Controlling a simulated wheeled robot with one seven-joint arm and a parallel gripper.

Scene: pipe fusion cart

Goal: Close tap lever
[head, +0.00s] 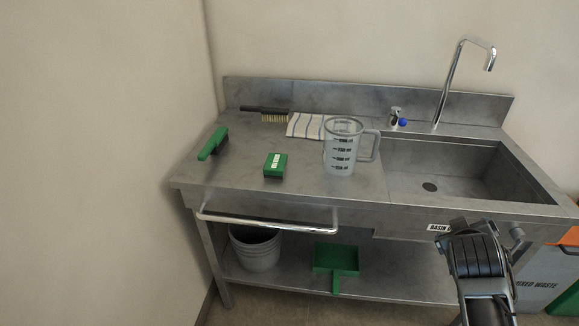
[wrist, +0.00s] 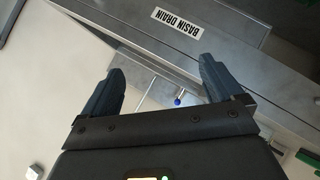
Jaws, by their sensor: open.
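The tap is a tall bent chrome spout (head: 451,80) at the back of the steel sink bench. A small lever with a blue knob (head: 403,122) stands on a metal fitting just left of the spout's base. The blue knob also shows in the wrist view (wrist: 177,101), small and distant, in the gap between my fingers. My gripper (wrist: 165,78) is open with nothing between its fingers. In the head view my arm is low at the right, in front of the basin, well short of the lever. The fingertips are hard to make out there.
A clear measuring jug (head: 341,147) stands left of the basin (head: 455,170). A striped cloth (head: 305,125), a wire brush (head: 266,114), a green brush (head: 213,143) and a green block (head: 275,165) lie further left. A rail (head: 265,222) runs along the front; a waste bin (head: 545,275) stands right.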

